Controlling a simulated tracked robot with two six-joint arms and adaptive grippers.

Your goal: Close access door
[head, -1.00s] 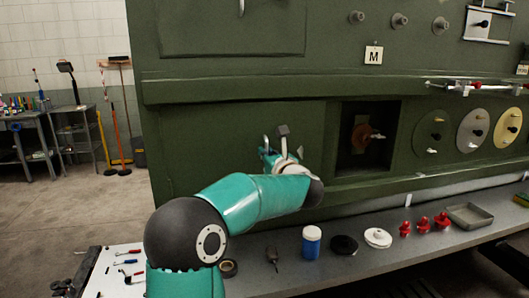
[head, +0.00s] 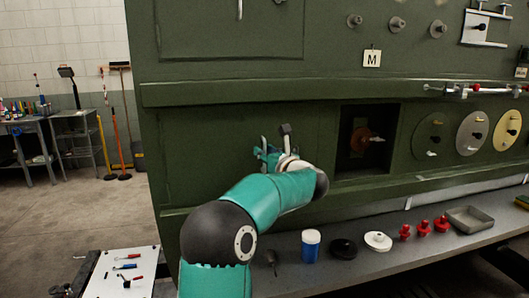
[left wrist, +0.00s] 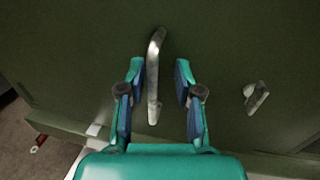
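A green panel (head: 225,140), apparently the access door, lies in the lower green wall; I cannot tell whether it is fully closed. In the left wrist view it carries a pale upright bar handle (left wrist: 154,75), with a small metal latch (left wrist: 256,97) to the right. My left gripper (head: 266,157) is at this panel in the head view. In the left wrist view the left gripper (left wrist: 158,92) is open, one finger on each side of the handle. The left finger is nearer to the handle; contact is not clear. My right gripper is not in view.
Right of the gripper is a square recess (head: 367,140) with a brown fitting. Below runs a grey shelf (head: 400,262) with a blue jar (head: 311,245), a black disc (head: 343,248), a white disc (head: 377,241) and red parts. A tool board (head: 125,268) stands lower left.

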